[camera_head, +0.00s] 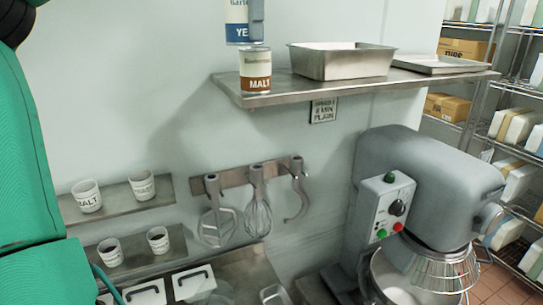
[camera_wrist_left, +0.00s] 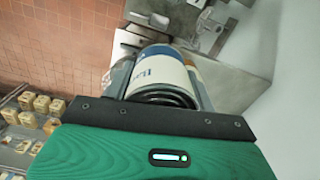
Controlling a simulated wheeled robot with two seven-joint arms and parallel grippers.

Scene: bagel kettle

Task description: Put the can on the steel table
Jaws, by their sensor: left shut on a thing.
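A white can with a blue band reading "YE" (camera_head: 236,32) is at the top of the head view, partly cut off by the frame edge. My left gripper (camera_head: 248,20) is shut on it; one grey finger shows at its right side. In the left wrist view the can (camera_wrist_left: 160,72) sits between the fingers. A second can, with a brown "MALT" band (camera_head: 256,72), stands upright on the wall shelf just below the held can; I cannot tell if they touch. A steel surface (camera_head: 243,262), perhaps the steel table, shows low in the head view. My right gripper is out of view.
The steel wall shelf (camera_head: 300,90) also holds a deep pan (camera_head: 340,64) and a flat tray (camera_head: 437,65). Below hang a whisk (camera_head: 257,213) and other mixer tools. A large mixer (camera_head: 430,180) stands at right. Small malt cups (camera_head: 87,197) stand on low shelves at left.

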